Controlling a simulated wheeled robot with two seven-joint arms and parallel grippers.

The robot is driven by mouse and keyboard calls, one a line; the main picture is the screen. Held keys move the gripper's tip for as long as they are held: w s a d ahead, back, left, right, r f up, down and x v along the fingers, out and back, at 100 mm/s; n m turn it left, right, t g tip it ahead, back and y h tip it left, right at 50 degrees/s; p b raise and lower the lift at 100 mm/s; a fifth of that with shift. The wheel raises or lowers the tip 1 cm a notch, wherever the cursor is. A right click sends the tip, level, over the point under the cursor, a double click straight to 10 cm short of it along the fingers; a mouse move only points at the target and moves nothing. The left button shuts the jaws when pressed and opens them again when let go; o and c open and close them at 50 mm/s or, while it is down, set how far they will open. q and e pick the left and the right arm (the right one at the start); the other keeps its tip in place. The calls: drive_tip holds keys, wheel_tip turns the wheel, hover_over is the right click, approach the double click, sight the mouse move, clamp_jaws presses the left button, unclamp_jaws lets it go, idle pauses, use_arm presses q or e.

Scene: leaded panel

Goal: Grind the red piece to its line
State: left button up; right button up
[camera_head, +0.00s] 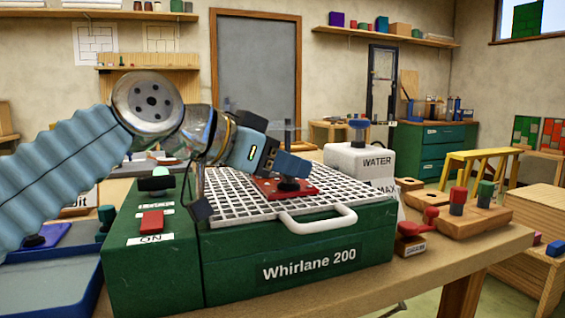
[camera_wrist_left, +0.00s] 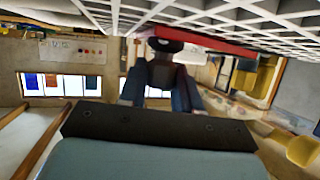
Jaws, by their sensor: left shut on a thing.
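The red piece (camera_head: 268,187) lies flat on or just above the white grid (camera_head: 335,193) of the green grinder marked Whirlane 200 (camera_head: 300,245). A black knob-like holder (camera_head: 289,184) stands on top of it. My left gripper (camera_head: 289,174) comes in from the left and is shut on this black holder. In the left wrist view the fingers flank the dark holder (camera_wrist_left: 163,72), with the red piece (camera_wrist_left: 215,48) against the grid (camera_wrist_left: 255,22). The line on the red piece cannot be made out. My right gripper is not in view.
A red button (camera_head: 151,221) labelled ON is at the grinder's left. A white WATER container (camera_head: 358,162) stands behind it. A white curved handle (camera_head: 318,220) sticks out in front. Wooden blocks with red and green knobs (camera_head: 458,200) stand right on the bench.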

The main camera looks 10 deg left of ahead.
use_arm(q)
drive_tip(key=o, duration=1)
drive_tip(key=shift+o, duration=0.2)
drive_tip(key=v, duration=1.3)
drive_tip(key=shift+s+a+r, duration=0.1)
drive_tip(key=shift+s+a, duration=0.2)
drive_tip(key=shift+s, duration=0.05)
